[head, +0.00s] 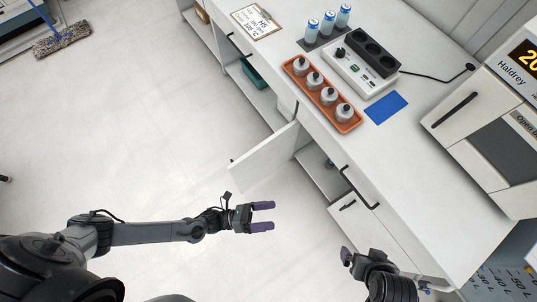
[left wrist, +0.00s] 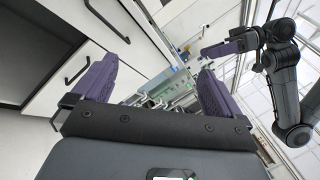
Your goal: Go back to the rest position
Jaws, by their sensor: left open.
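My left gripper (head: 264,216) is open, with its two purple fingers apart and nothing between them. It hangs over the pale floor, left of the counter and clear of it. Its fingers also show in the left wrist view (left wrist: 152,88), spread wide and empty. My right gripper (head: 347,257) shows at the bottom of the head view near the lower cabinet fronts. Its fingers are mostly hidden by its own wrist. It also shows in the left wrist view (left wrist: 229,46), side-on, so I cannot tell how its jaws stand.
An open cabinet door (head: 264,160) juts out above my left gripper. The counter holds an orange tray (head: 290,72) of several grey pots, a white device (head: 362,83), a black block (head: 372,52), a blue mat (head: 386,107) and blue-capped bottles (head: 327,23). An oven (head: 487,125) stands right.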

